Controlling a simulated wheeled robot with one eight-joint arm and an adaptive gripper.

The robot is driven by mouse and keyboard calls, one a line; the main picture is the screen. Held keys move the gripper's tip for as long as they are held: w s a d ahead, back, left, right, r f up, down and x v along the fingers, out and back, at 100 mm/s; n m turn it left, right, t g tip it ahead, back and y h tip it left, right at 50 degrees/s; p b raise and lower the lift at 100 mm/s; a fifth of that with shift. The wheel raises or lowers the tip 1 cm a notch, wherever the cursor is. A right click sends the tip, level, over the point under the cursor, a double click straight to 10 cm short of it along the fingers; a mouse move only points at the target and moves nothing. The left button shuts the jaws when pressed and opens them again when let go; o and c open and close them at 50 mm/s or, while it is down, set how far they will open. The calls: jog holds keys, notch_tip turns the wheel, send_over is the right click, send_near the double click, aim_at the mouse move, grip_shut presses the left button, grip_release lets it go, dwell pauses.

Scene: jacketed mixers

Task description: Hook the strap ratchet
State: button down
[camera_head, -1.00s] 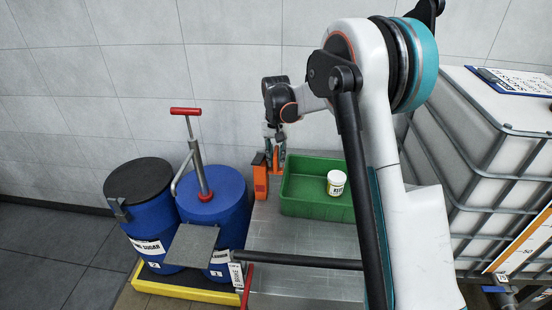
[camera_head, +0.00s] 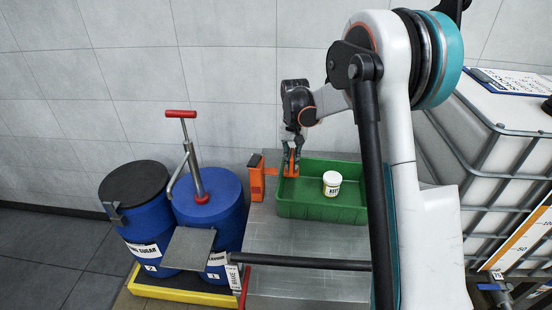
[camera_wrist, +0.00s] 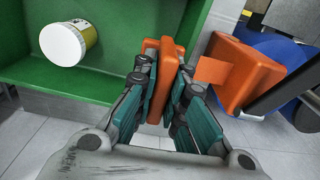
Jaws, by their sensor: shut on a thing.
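My gripper (camera_head: 291,165) is over the left end of the green tray, at its back wall. In the wrist view its teal-lined fingers (camera_wrist: 163,95) are closed on both sides of an upright orange piece (camera_wrist: 164,72). I cannot tell for sure whether this piece is the strap ratchet. A second orange block (camera_wrist: 240,72) with a short side arm is to the right of the gripper in the wrist view. In the head view this block (camera_head: 256,178) stands just left of the tray, apart from my gripper. No strap can be made out.
The green tray (camera_head: 320,213) holds a white-lidded tub (camera_head: 332,184). Blue drums stand at the left, one with a red-handled pump (camera_head: 197,170). A caged white tank (camera_head: 505,170) is at the right. The grey tiled surface (camera_head: 300,240) before the tray is mostly clear.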

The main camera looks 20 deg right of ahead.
jog(key=s+d, duration=0.4)
jog(key=d, duration=0.6)
jog(key=s+d, duration=0.4)
jog(key=d, duration=0.6)
jog(key=s+d, duration=0.4)
jog(key=d, duration=0.6)
jog(key=shift+s+d+p, duration=0.25)
jog(key=shift+s+p, duration=0.1)
jog(key=shift+p, duration=0.05)
jog(key=c, duration=1.9)
grip_release()
jog(key=shift+s+d, duration=0.1)
jog(key=shift+d, duration=0.05)
notch_tip(320, 180, up, 12)
